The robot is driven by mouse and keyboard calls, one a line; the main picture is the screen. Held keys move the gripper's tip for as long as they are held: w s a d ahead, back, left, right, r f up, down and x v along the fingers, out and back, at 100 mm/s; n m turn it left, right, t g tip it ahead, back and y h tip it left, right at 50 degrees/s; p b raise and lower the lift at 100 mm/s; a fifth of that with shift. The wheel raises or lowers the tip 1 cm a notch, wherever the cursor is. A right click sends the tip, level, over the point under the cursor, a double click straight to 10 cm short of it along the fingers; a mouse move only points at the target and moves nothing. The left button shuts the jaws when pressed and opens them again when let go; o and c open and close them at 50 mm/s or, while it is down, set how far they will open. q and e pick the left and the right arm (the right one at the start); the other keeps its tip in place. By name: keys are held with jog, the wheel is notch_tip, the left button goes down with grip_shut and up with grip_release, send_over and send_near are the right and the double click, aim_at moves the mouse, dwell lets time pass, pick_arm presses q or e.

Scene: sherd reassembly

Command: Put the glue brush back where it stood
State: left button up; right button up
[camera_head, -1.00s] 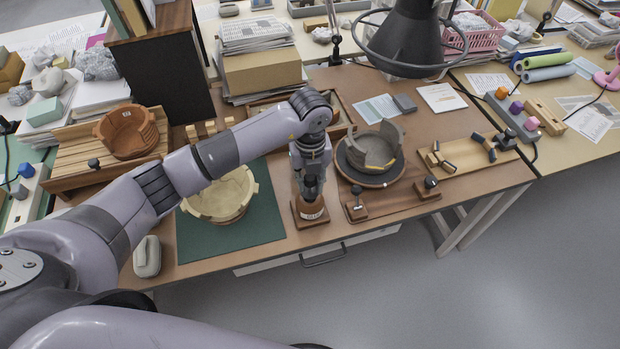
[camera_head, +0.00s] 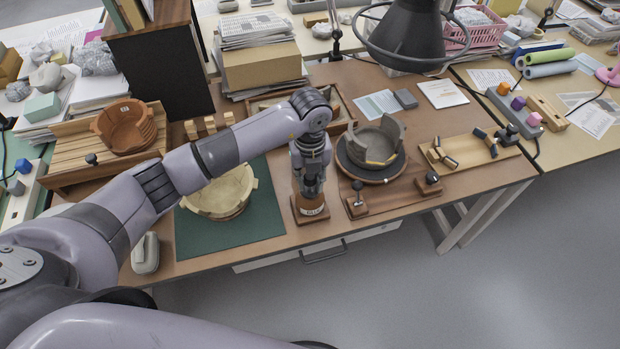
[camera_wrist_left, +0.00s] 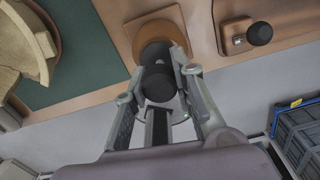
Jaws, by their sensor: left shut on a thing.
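My left gripper (camera_head: 312,192) points down over the small brown glue pot (camera_head: 312,214) near the table's front edge. In the left wrist view its fingers (camera_wrist_left: 160,100) are shut on the dark, thick handle of the glue brush (camera_wrist_left: 158,78). The handle lines up with the round brown pot (camera_wrist_left: 153,32), which sits on a square wooden base. The brush's lower end is hidden by the handle and the gripper, so I cannot tell how deep it sits in the pot. My right gripper is not in view.
Left of the pot, a pale bowl (camera_head: 222,196) rests on a green mat (camera_head: 262,225). On the right, a grey sherd vessel (camera_head: 372,146) stands on a round turntable, with small wooden stands (camera_head: 356,205) in front. A dark lamp (camera_head: 408,35) hangs behind.

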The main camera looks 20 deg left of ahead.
pick_arm(q)
jog(key=shift+f, duration=0.3)
dwell(0.5)
jog(key=o, duration=0.9)
jog(key=shift+r, duration=0.1)
notch_tip(320, 180, up, 12)
jog(key=shift+f, duration=0.1)
dwell(0.5)
